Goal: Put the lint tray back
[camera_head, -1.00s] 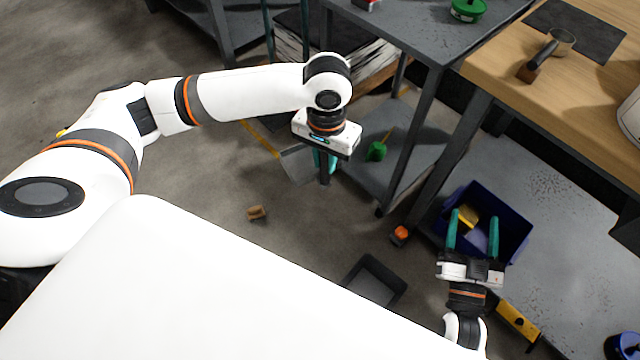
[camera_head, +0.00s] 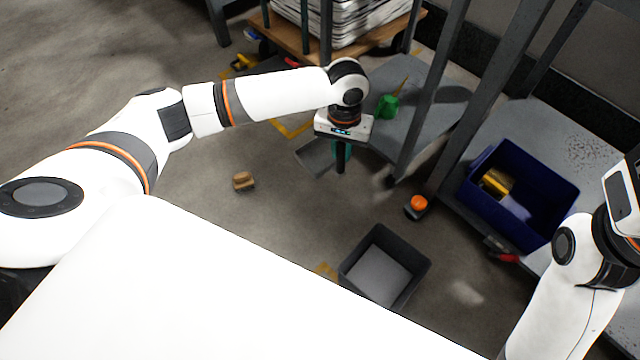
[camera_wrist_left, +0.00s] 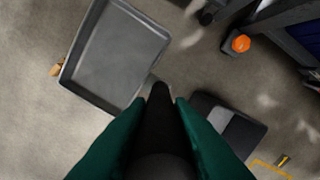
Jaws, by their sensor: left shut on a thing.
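The lint tray is a shallow grey rectangular tray (camera_wrist_left: 115,58) with a raised rim, seen large in the left wrist view. It also shows in the head view (camera_head: 313,157), partly hidden by my left gripper (camera_head: 341,155). In the left wrist view the green fingers of my left gripper (camera_wrist_left: 160,103) are shut on a dark handle that appears to join the tray's near corner. The tray looks empty and hangs above the floor. My right arm is at the right edge of the head view, with its fingers out of the picture.
A dark open bin (camera_head: 418,268) stands on the floor. A blue crate (camera_head: 548,228) with a yellow thing inside is on a low grey shelf. An orange-topped object (camera_head: 418,203) and a small brown block (camera_head: 243,181) lie on the floor. Table legs stand right of my left gripper.

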